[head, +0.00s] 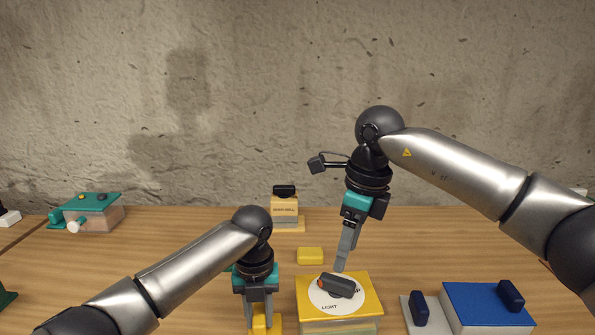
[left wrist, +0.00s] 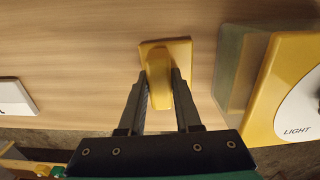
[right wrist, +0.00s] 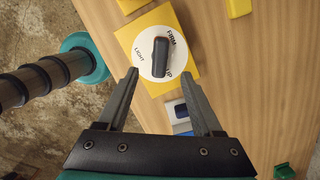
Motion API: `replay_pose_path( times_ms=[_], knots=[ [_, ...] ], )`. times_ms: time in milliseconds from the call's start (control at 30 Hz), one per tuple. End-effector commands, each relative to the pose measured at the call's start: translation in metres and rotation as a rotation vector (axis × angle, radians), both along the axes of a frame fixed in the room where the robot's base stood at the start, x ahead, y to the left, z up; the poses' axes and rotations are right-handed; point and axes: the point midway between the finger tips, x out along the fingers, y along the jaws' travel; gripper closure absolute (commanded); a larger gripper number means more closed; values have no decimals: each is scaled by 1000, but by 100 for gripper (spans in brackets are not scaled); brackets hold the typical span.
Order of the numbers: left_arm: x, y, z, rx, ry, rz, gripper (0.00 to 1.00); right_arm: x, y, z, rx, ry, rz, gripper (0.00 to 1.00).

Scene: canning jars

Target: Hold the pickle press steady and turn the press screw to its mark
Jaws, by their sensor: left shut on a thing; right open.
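The pickle press (head: 370,312) has a yellow top and glassy sides; it also shows in the left wrist view (left wrist: 262,95) and right wrist view (right wrist: 183,92). Its white dial (right wrist: 143,75) reads LIGHT and FIRM, with other lettering partly covered. The dark press screw knob (head: 338,286) lies across the dial, seen from above in the right wrist view (right wrist: 159,58). My left gripper (head: 260,312) is shut on a yellow grip (left wrist: 157,82) on a square yellow plate beside the press. My right gripper (head: 341,268) is open above the knob, apparently not touching it.
A yellow block (head: 310,256) lies behind the press. A labelled jar box (head: 285,212) stands further back. A blue-topped box (head: 488,304) and a pale box (head: 427,316) stand at the right. A teal-topped box (head: 88,208) is at the far left. Bare table lies between them.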

Motion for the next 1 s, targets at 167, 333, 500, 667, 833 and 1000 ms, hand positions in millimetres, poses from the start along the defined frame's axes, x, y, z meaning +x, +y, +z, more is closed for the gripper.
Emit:
replay_pose_path(
  times_ms=[167,333,500,667,833,1000],
  knots=[
    [-1,1,-1,2,2,1,100,1,4,-28,-1,4,0,32],
    [-1,1,-1,2,2,1,100,3,7,-51,-1,3,0,32],
    [-1,1,-1,2,2,1,100,4,9,-65,0,1,0,32],
    [-1,1,-1,2,2,1,100,5,10,-71,0,0,-1,32],
    [-1,1,-1,2,2,1,100,5,10,-71,0,-1,0,32],
    [-1,1,-1,2,2,1,100,5,10,-71,0,0,0,40]
  ],
)
